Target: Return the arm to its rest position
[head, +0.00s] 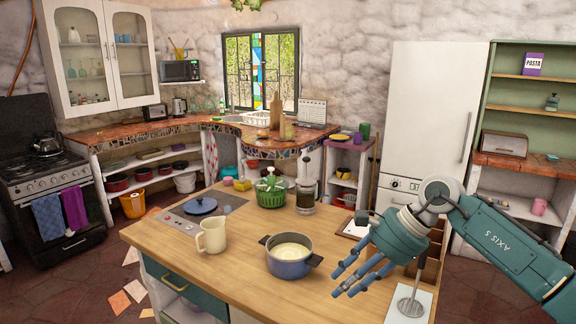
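My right gripper (362,262) is above the right part of the wooden island, to the right of the blue pot. Its arm comes in from the right edge. The fingers are spread and point down and left, with nothing seen between them. The blue pot (289,266) stands without a lid and holds something pale. A metal utensil (411,304) stands on a white board (393,313) at the island's front right, close to the hand. My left gripper is not in view.
The wooden island top (235,285) also holds a cream jug (212,236), a blue lid (200,205), a green colander (271,190) and a glass press (305,194). The front left of the top is bare. A white fridge (430,110) stands behind my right arm.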

